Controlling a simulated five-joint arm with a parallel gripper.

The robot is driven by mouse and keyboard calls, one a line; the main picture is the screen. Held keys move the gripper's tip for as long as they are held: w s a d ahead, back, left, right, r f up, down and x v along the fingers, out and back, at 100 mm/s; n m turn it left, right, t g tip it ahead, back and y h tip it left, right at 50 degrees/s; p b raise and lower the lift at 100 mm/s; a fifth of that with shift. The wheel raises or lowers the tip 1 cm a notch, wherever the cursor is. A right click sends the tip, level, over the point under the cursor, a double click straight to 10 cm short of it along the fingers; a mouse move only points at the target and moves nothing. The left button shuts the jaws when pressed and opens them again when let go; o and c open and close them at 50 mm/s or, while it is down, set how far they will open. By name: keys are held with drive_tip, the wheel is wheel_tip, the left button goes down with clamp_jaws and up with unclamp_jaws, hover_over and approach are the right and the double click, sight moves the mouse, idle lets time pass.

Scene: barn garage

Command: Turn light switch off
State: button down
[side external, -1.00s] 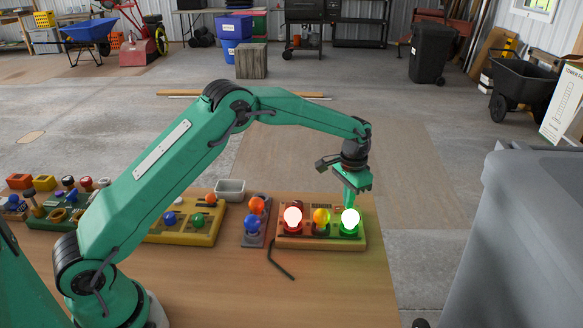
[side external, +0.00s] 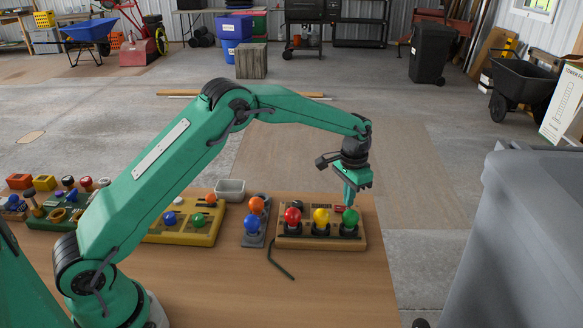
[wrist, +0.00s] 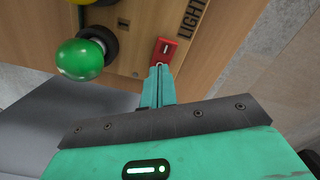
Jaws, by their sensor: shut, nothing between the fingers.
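The light board (side external: 290,243) is a wooden block with red (side external: 293,216), yellow (side external: 321,216) and green (side external: 350,217) bulbs, all unlit. Its red rocker switch (wrist: 165,50) shows in the wrist view beside the word LIGHT, near the green bulb (wrist: 79,59). My gripper (wrist: 159,70) is shut and empty. Its fingertips are at the near edge of the switch, seemingly touching it. In the side view my gripper (side external: 348,204) points down behind the green bulb, which partly hides the tips.
A stand with orange and blue balls (side external: 251,224) is left of the light board, with a yellow board (side external: 190,232) further left. A grey tray (side external: 230,189) sits behind. A dark hex key (side external: 280,262) lies in front. The table's right front is clear.

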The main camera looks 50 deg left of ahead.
wheel_tip(320, 180, up, 6)
drive_tip(key=shift+f, duration=0.15)
idle(0.7)
